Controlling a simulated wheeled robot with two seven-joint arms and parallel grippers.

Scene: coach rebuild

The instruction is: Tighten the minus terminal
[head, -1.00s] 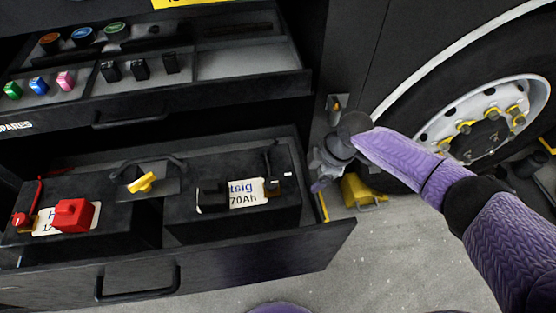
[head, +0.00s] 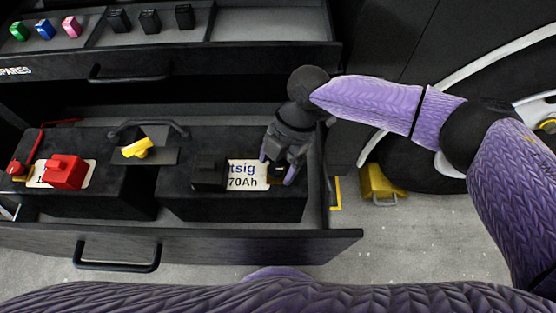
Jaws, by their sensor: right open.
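My right gripper (head: 278,172) is over the right end of the right battery (head: 225,207) in the open lower drawer, pointing down. Its purple-tipped fingers are apart, one by the label's right edge and one nearer the drawer's right wall. The minus terminal, with its black cable, is at this end of the battery and is mostly hidden by the gripper. I cannot tell whether the fingers touch it. A black cap (head: 209,172) sits left of the label (head: 243,174). My left gripper is out of view.
The left battery (head: 110,202) carries a red cap (head: 66,171) and red cable. A yellow switch key (head: 137,148) stands between the batteries. The upper drawer (head: 250,57) overhangs behind. A yellow wheel chock (head: 380,184) lies on the floor at right.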

